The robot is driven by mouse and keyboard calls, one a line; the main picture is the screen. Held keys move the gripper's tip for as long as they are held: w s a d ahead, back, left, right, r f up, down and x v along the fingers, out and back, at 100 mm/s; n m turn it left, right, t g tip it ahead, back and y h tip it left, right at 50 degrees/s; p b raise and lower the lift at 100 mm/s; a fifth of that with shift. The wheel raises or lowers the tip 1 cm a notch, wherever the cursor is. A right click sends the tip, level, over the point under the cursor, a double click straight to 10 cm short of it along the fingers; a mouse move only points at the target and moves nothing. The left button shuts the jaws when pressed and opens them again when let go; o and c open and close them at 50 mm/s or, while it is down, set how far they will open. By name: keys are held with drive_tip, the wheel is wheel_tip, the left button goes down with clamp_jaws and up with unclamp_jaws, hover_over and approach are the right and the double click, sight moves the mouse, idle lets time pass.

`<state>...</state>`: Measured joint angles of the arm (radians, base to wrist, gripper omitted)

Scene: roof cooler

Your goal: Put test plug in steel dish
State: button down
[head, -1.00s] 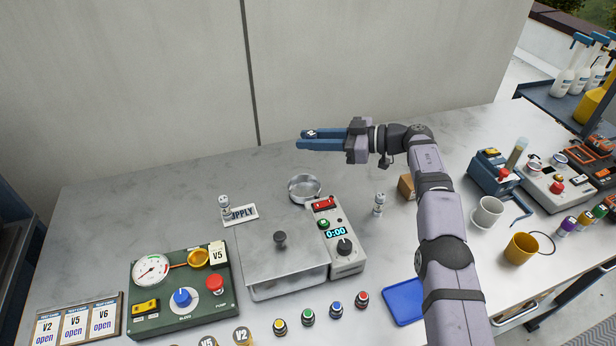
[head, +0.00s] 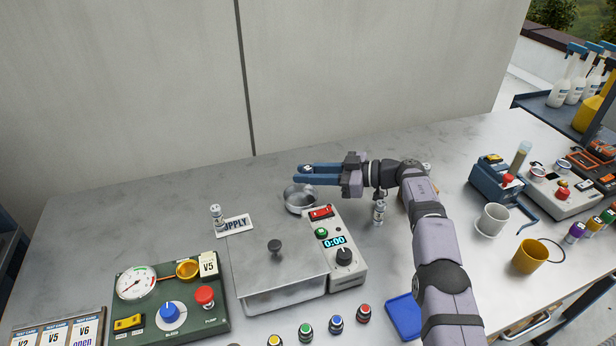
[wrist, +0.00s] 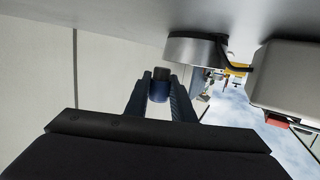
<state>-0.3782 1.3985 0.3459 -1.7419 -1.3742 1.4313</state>
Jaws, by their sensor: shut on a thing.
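The steel dish (head: 293,207) is a small round metal dish on the table behind the timer box. It also shows in the wrist view (wrist: 192,50), to the upper right of my fingertips. My gripper (head: 300,174) has blue fingers shut on a small dark plug with a blue-grey body, the test plug by its place (wrist: 160,86). The fingers are level and point left in the head view, covering part of the dish's rear rim. In the wrist view the plug is apart from the dish. The fingers hide most of the plug in the head view.
The timer box (head: 335,250) and a lidded steel box (head: 275,270) stand in front of the dish. Small grey fittings stand by the supply label (head: 236,225) and right of the timer box (head: 379,212). The table behind and left of the dish is bare.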

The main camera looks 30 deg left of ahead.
drive_tip(key=shift+f, duration=0.35)
drive_tip(key=shift+f, duration=0.1)
